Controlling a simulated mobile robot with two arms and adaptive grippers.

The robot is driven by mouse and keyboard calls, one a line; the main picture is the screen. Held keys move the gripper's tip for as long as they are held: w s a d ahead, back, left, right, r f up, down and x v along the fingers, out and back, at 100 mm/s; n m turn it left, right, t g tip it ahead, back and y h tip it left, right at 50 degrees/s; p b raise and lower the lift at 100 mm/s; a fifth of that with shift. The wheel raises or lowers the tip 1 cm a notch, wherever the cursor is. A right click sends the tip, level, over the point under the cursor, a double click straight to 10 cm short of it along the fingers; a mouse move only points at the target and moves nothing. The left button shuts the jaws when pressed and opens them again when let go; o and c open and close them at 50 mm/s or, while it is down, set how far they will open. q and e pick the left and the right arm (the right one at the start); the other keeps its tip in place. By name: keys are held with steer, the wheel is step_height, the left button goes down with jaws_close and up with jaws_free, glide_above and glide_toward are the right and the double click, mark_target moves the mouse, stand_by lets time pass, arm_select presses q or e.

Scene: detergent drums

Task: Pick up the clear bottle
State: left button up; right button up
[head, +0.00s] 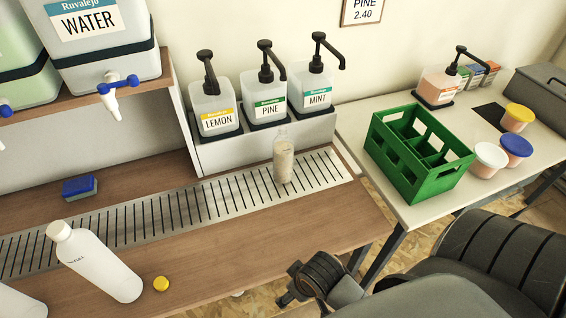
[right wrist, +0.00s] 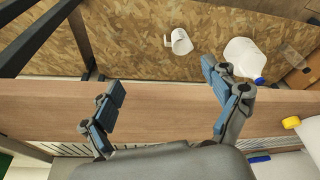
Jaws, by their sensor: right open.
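The clear bottle (head: 284,158) stands upright on the slotted metal drip grate (head: 215,203), near its right end, in front of the pump dispensers. It looks see-through with a beige tint. I cannot make it out in the right wrist view. My right gripper (head: 312,283) is at the front edge of the wooden counter, nearer to me than the bottle and apart from it. In the right wrist view the right gripper (right wrist: 162,84) is open, with nothing between its fingers. My left gripper is not in view.
Lemon (head: 214,108), pine (head: 265,97) and mint (head: 313,88) dispensers stand behind the bottle. A white bottle (head: 95,262), yellow cap (head: 161,284) and blue sponge (head: 79,187) are at left. A green crate (head: 418,155) stands on the right table. A white jug (right wrist: 243,56) lies on the floor.

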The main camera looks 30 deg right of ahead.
steer(key=w+r, duration=0.2)
steer(key=w, duration=0.1)
steer(key=w+r+n+y, duration=0.1)
steer(key=w+r, duration=0.2)
steer(key=w, duration=0.1)
steer(key=w+r+n+t, duration=0.1)
steer(key=w+r, duration=0.1)
steer(key=w, duration=0.2)
steer(key=shift+w+a+r+y+b, duration=0.15)
steer(key=shift+w+r+y+b, duration=0.05)
steer(key=shift+y+b, duration=0.15)
steer(key=w+d+r, duration=0.3)
steer(key=w, duration=0.3)
steer(key=m+h, duration=0.1)
steer(key=m, duration=0.2)
glide_toward(283, 146)
steer(key=shift+h, duration=0.25)
steer(key=x, duration=0.8)
steer(key=w+d+p+x, duration=0.1)
steer(key=x, duration=0.4)
steer(key=shift+d+r, duration=0.1)
steer(key=shift+r, duration=0.05)
